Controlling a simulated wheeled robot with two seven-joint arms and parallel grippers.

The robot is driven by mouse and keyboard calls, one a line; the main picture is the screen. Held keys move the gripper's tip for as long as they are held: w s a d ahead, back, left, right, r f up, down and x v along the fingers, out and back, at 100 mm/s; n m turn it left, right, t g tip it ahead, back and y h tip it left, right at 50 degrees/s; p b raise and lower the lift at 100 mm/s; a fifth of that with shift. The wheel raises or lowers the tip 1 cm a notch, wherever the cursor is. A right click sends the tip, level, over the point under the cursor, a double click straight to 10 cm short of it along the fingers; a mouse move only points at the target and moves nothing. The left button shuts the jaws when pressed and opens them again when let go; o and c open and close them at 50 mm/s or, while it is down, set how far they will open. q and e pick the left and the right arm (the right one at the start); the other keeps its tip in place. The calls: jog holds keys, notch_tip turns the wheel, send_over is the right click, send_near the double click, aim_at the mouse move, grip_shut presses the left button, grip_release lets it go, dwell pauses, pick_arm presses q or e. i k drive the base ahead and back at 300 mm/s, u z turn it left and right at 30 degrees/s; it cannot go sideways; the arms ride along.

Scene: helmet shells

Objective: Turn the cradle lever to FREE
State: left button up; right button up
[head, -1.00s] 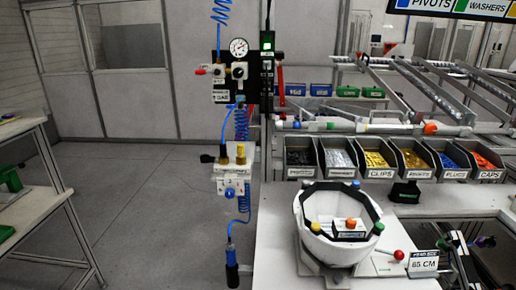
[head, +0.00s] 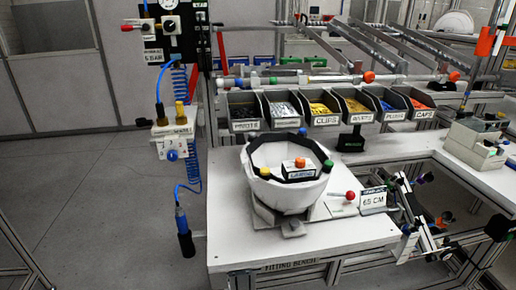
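A white helmet shell (head: 284,193) sits open side up in a grey cradle (head: 262,212) on the white fitting bench. Its black inner band carries coloured knobs, and a small labelled block with an orange knob (head: 300,163) shows inside it. A lever with a red ball knob (head: 350,195) lies to the right of the cradle, on a pale plate. Any lock or free markings by it are too small to read.
A "65 CM" card (head: 373,201) stands just right of the red knob. Labelled parts bins (head: 324,108) line the back of the bench. An air regulator hose with a blue-and-black tool (head: 184,232) hangs at left.

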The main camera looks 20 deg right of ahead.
aim_at(350, 196)
jog(key=z, duration=1.35)
jog(key=k, duration=0.65)
jog(key=z, duration=0.4)
jog(key=i, duration=1)
jog(key=z, duration=0.1)
